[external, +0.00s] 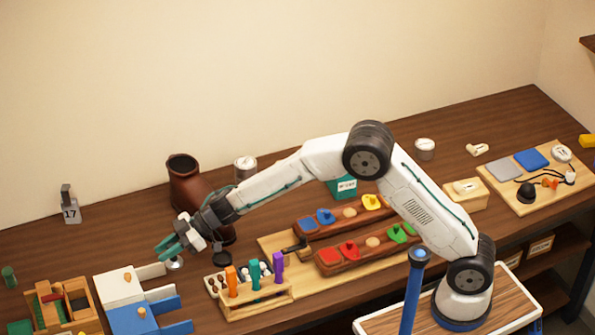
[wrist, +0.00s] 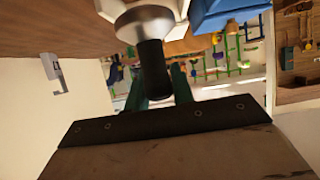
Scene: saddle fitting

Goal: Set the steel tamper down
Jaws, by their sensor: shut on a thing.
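The steel tamper has a dark cylindrical handle and a shiny round steel base. In the wrist view the tamper (wrist: 152,68) stands between my green fingers, its base toward the top of the picture, where the table is. In the external view its steel base (external: 175,264) shows just below my gripper (external: 172,248). My gripper is shut on the handle, which the fingers mostly hide in the external view. The base is close to the wooden table (external: 60,238); I cannot tell whether it touches.
A white-and-blue block fixture (external: 130,298) is just in front of my gripper. A rack with coloured handles (external: 255,293) stands to the right. A brown leather boot-like vessel (external: 185,180) and a dark round-based item (external: 222,259) are close by. Bare table lies to the left, toward the tag 17 stand (external: 70,207).

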